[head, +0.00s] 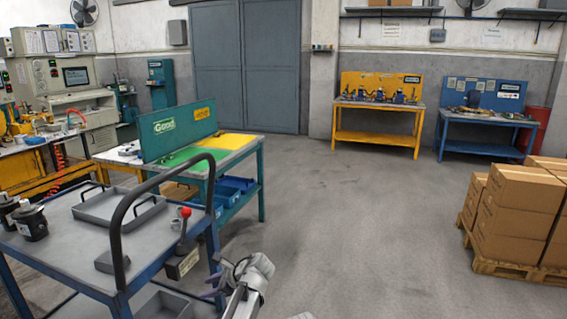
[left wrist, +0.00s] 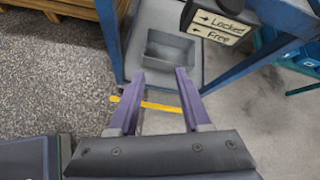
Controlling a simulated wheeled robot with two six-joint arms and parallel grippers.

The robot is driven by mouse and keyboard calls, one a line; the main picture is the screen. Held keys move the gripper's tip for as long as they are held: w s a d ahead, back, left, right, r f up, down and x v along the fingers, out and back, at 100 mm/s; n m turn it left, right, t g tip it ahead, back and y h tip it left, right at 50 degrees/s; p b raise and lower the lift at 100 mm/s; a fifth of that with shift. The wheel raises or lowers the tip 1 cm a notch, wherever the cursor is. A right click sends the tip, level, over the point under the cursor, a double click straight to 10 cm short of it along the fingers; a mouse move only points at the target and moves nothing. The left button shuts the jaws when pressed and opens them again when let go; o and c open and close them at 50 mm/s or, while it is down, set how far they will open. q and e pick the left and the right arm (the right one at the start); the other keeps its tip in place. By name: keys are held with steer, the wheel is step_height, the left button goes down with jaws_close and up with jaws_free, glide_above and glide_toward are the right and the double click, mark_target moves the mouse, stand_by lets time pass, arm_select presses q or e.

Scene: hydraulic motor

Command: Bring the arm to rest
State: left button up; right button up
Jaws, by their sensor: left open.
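My left gripper (head: 218,284) is at the bottom middle of the head view, beside the right end of a blue cart. In the left wrist view its two purple fingers (left wrist: 160,80) are spread apart with nothing between them. Beyond the fingertips is a grey tray-like bin (left wrist: 168,52) on the cart's lower shelf. My right gripper is not in view.
The blue cart (head: 75,240) carries a grey tray (head: 120,208) and black motor-like parts (head: 31,222). Its curved black handle (head: 117,225) and a lever with a red knob (head: 184,213) stand near my gripper. Stacked boxes (head: 515,205) stand right; the middle floor is clear.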

arm_select(q)
steer(key=s+d+f+n+g+h, duration=0.25)
steer(key=s+f+n+h, duration=0.2)
steer(key=s+n, duration=0.5)
steer(key=s+d+f+n+g+h, duration=0.1)
steer(key=s+d+f+n+h, duration=0.3)
steer(key=s+n, duration=0.55)
steer(key=s+d+r+m+p, duration=0.2)
steer(key=d+r+p, duration=0.3)
steer(key=r+p, duration=0.5)
steer(key=s+d+r+m+p, duration=0.2)
steer(key=s+d+r+p, duration=0.2)
steer(key=r+p, duration=0.5)
steer(key=shift+s+d+r+m+p, duration=0.15)
steer(key=shift+d+r+m+p, duration=0.15)
steer(key=shift+d+r+p, duration=0.1)
steer(key=shift+g, duration=0.25)
